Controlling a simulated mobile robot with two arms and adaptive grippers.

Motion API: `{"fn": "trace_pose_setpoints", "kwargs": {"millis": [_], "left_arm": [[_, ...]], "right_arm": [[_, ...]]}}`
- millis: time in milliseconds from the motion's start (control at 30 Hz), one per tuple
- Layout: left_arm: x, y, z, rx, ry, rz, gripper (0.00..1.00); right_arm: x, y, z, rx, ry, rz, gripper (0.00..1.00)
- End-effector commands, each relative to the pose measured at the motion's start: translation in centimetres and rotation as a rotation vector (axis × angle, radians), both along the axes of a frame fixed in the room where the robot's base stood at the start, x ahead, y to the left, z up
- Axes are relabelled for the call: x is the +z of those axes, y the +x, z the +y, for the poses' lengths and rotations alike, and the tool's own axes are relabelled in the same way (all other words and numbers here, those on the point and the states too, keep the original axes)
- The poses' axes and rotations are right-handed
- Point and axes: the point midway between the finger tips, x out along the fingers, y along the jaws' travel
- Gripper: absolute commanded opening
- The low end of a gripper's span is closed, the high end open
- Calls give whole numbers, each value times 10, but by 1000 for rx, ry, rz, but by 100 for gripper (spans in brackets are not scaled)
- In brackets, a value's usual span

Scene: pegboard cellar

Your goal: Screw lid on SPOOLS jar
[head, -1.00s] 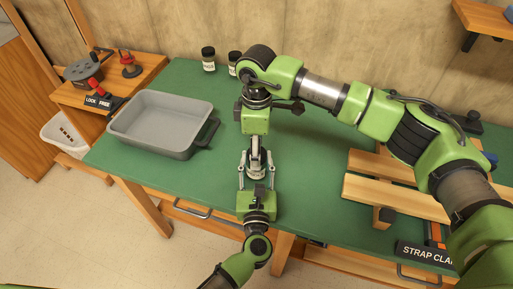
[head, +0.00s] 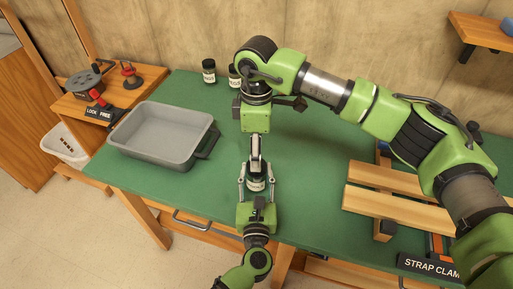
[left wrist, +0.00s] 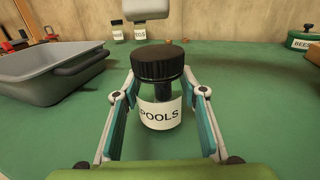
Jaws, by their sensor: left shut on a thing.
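The SPOOLS jar (left wrist: 160,113) stands upright on the green bench, with a dark thing inside it. My left gripper (head: 256,187) is shut on the jar, a finger on each side of it. A black ribbed lid (left wrist: 158,64) is at the jar's top in the left wrist view; how tightly it sits I cannot tell. My right gripper (head: 256,150) points down from above the jar. In the left wrist view its grey end (left wrist: 147,9) shows above the lid, with a gap between them. Whether its fingers are apart is hidden.
A grey tray (head: 148,151) stands left on the bench. Two dark-lidded jars (head: 209,72) (head: 234,76) stand at the back. Wooden bars (head: 390,206) and a STRAP CLAMP sign (head: 432,268) are at right. Bench between tray and bars is mostly clear.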

Motion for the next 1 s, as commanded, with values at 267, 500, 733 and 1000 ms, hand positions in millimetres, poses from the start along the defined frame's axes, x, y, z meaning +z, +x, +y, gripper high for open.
{"fn": "trace_pose_setpoints", "kwargs": {"millis": [267,500,733,1000], "left_arm": [[0,0,0,0,0,0,0],[0,0,0,0,0,0,0],[0,0,0,0,0,0,0],[0,0,0,0,0,0,0]], "right_arm": [[3,0,0,314,0,-1,51],[7,0,0,744,1,-1,51],[12,0,0,1155,0,-1,51],[17,0,0,1637,0,-2,51]]}}
